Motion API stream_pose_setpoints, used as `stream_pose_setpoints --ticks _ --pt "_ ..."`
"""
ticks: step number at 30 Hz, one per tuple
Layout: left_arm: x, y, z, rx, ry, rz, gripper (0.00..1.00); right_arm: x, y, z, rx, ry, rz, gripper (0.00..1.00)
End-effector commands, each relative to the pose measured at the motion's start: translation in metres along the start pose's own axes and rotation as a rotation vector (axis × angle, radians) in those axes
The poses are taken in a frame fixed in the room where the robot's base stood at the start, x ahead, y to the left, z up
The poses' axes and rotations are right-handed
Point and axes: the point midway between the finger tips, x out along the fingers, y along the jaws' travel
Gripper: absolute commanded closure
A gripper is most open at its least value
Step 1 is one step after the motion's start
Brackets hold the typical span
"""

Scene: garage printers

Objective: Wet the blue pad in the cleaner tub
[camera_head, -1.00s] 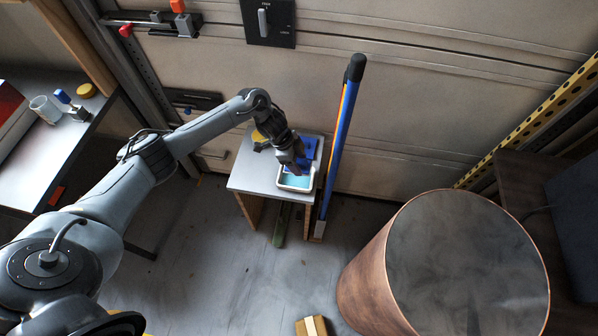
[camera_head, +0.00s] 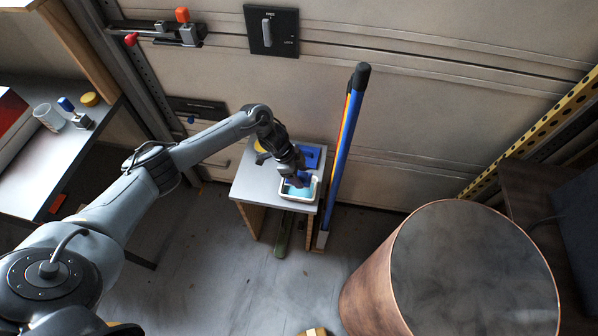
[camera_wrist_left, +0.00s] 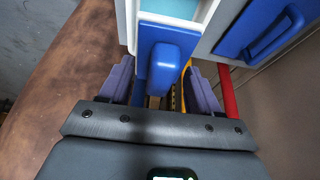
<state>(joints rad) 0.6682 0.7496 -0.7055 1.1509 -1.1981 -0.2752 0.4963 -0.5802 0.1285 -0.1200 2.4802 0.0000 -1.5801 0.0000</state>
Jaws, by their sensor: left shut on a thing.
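The cleaner tub (camera_head: 317,192) is a white, open tray with light-blue liquid, on the front of a small grey-topped stand. My left gripper (camera_head: 295,172) reaches down over it, shut on the blue pad (camera_head: 301,180), which is over the tub and hides part of the liquid. In the left wrist view the pad's blue body (camera_wrist_left: 165,65) sits between the fingers of my left gripper (camera_wrist_left: 160,80). The tub's white wall (camera_wrist_left: 128,25) and pale liquid lie just beyond. Whether the pad touches the liquid is unclear. My right gripper is out of view.
A blue piece with a handle (camera_wrist_left: 272,35) lies beside the tub, also visible behind it in the head view (camera_head: 313,155). A blue pole (camera_head: 345,145) stands close right of the stand (camera_head: 250,185). A large copper drum (camera_head: 375,275) fills the right foreground.

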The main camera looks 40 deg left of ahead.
Motion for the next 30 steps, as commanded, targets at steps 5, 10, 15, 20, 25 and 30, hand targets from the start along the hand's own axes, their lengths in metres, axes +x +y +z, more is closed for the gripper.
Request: stream_pose_setpoints --ticks 5,10,15,20,25,30 --pt "0.016 0.0 0.007 -0.002 0.0 0.001 0.67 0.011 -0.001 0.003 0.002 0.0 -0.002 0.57" --pt "0.028 0.0 0.011 -0.001 0.001 0.0 0.67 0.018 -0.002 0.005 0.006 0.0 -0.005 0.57" --pt "0.04 0.0 0.017 -0.002 0.0 0.0 0.67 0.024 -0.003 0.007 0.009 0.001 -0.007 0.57" --pt "0.048 0.0 0.02 -0.002 0.0 0.0 0.67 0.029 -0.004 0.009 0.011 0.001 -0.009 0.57" --pt "0.054 0.0 0.023 -0.001 0.0 0.0 0.67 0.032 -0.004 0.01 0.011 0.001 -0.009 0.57" --pt "0.057 0.0 0.024 -0.001 0.0 0.0 0.67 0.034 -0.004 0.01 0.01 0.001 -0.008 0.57"
